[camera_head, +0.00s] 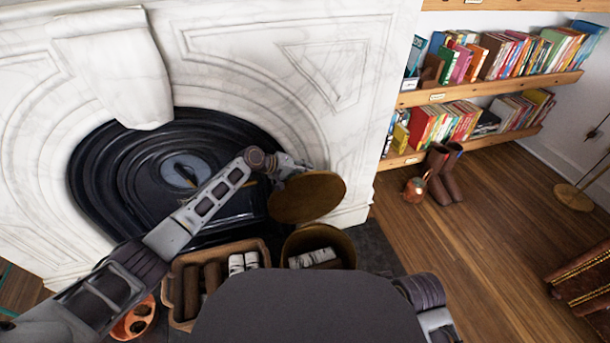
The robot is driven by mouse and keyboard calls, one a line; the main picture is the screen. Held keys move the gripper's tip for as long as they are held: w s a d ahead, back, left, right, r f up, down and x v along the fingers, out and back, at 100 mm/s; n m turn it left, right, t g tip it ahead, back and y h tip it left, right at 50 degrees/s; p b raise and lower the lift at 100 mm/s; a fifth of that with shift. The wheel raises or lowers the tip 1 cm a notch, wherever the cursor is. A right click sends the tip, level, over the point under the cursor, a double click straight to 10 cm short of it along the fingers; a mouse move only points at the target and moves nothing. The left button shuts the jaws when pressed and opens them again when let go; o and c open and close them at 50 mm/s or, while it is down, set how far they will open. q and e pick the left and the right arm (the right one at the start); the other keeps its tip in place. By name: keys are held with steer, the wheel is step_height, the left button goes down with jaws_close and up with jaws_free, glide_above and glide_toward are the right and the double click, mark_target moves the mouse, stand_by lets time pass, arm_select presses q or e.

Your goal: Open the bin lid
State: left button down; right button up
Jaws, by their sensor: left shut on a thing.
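The bin (345,246) is a round brassy container on the dark hearth, just beyond my body. Its mouth shows, with pale and dark log-like pieces inside. The round brown lid (308,197) stands raised and tilted above the bin's far side, clear of most of the mouth. My left gripper (279,176) is at the lid's upper left edge, shut on it; the fingertips are small and partly hidden. Whether the lid is hinged to the bin I cannot tell. Part of my right arm shows at the bottom right, but its gripper is out of view.
The marble fireplace (345,75) rises behind. Boots (439,178) and a copper can (415,188) stand below the bookshelves (470,91). The wooden floor (470,235) at right is mostly clear.

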arm_select(q)
steer(key=shift+f, duration=0.15)
steer(key=c, duration=1.1)
jaws_free()
steer(key=shift+c, duration=0.2)
steer(key=shift+a, duration=0.1)
steer(key=v, duration=1.2)
